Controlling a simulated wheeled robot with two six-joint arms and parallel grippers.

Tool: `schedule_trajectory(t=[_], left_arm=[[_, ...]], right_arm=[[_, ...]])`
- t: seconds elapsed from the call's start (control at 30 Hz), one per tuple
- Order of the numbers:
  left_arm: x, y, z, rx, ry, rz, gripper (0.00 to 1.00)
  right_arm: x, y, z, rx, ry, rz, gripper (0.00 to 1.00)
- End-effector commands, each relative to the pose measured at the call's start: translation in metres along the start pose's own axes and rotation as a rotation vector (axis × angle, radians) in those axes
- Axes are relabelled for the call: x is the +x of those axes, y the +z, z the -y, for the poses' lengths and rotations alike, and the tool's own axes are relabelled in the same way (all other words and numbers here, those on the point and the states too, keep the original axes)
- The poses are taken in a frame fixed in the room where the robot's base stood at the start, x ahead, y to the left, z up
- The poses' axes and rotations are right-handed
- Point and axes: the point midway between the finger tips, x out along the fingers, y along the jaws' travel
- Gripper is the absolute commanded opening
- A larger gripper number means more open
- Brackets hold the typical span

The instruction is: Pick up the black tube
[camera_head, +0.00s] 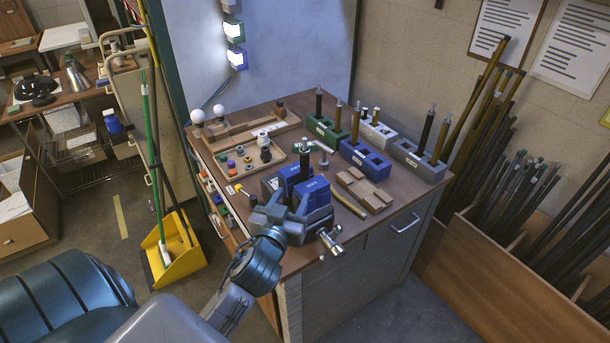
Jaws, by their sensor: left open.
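Black tubes stand upright in holders on the workbench. One black tube (319,104) rises from the green block (326,130) and another (427,128) rises from the grey block (405,158). A dark upright piece (304,164) stands at the blue vise (316,193) near the bench front. My left gripper (275,206) is open beside the left front of the vise, low and apart from the tubes in the blocks. Its fingertips are partly lost against the vise. My right gripper is not in view.
A blue block (364,160) and a white block (377,134) hold more upright parts. A wooden tray (250,172) of small parts and a wooden fixture (365,188) lie on the bench (340,226).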

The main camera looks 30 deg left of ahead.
Motion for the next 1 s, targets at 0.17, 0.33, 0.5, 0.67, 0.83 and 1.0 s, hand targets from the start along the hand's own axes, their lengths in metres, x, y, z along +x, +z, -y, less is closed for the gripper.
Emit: schedule_trajectory(t=[0.17, 0.33, 0.5, 0.67, 0.83, 1.0], left_arm=[[0.018, -0.023, -0.003, -0.014, 0.012, -0.062, 0.45], [0.045, -0.024, -0.003, -0.013, 0.011, -0.06, 0.45], [0.058, -0.022, -0.002, -0.014, 0.011, -0.057, 0.45], [0.075, -0.026, -0.001, -0.012, 0.01, -0.057, 0.45], [0.099, -0.024, -0.001, -0.013, 0.01, -0.057, 0.45], [0.109, -0.022, -0.001, -0.014, 0.01, -0.056, 0.45]], right_arm=[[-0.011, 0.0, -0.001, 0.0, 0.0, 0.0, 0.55], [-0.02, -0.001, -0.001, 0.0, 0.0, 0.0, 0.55], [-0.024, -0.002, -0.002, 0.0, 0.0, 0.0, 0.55], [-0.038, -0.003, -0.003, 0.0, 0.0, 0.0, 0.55], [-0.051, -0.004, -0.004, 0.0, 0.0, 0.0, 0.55], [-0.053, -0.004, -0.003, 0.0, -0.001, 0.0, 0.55]])
